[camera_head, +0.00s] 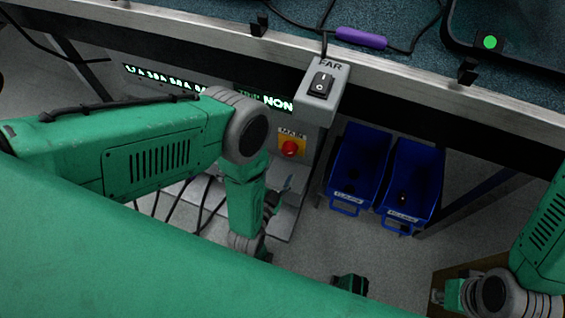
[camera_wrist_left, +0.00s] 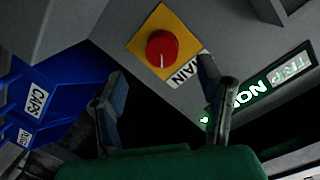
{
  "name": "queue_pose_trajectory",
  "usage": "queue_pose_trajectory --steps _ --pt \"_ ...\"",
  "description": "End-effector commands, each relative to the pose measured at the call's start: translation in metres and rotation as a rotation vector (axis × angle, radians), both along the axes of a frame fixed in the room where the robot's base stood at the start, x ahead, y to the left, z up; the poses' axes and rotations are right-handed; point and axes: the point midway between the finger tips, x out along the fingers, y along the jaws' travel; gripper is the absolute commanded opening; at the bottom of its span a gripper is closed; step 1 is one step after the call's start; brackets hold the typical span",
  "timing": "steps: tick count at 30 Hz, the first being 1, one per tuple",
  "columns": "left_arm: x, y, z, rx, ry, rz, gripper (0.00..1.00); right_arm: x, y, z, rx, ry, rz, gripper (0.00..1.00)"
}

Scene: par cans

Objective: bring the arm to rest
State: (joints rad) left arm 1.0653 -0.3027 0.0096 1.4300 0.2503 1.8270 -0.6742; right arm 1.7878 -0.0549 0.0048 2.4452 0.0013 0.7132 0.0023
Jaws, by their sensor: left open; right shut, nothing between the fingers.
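My left arm comes in from the left, and its green wrist hangs down in front of the grey cabinet. My left gripper (camera_head: 279,194) is small and dark in the head view, below the red MAIN button. In the left wrist view its two fingers (camera_wrist_left: 162,78) are spread apart with nothing between them. The red button (camera_wrist_left: 162,48) on its yellow plate shows beyond the fingertips, apart from them. My right arm is at the lower right, and its gripper (camera_head: 438,296) is shut and empty; its fingers are small there.
Two blue bins (camera_head: 358,165) hang under the bench (camera_head: 400,82), right of the cabinet. A grey FAR switch box (camera_head: 322,88) juts from the bench edge. A lit TRIP/NON sign (camera_wrist_left: 262,92) is near the button. Dark cables hang under the bench. Floor between the arms is mostly clear.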

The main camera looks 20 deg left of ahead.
Motion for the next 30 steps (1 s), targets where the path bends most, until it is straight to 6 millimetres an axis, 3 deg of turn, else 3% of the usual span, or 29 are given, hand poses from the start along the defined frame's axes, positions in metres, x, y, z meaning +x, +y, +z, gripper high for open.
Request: queue_pose_trajectory --steps 19,23,25,30 --pt "0.003 0.007 -0.001 -0.01 0.045 -0.003 0.61 0.001 0.0 -0.001 0.0 0.002 0.0 0.0" --pt "0.004 0.035 -0.004 -0.057 0.247 -0.001 0.61 0.001 0.0 0.0 0.0 0.002 0.0 0.0" --pt "-0.006 0.057 -0.003 -0.104 0.419 0.027 0.61 0.001 0.0 0.0 0.0 0.002 0.0 0.0" --pt "-0.066 0.104 0.019 -0.229 0.836 0.17 0.61 0.001 0.0 0.0 0.0 0.002 0.0 0.0"
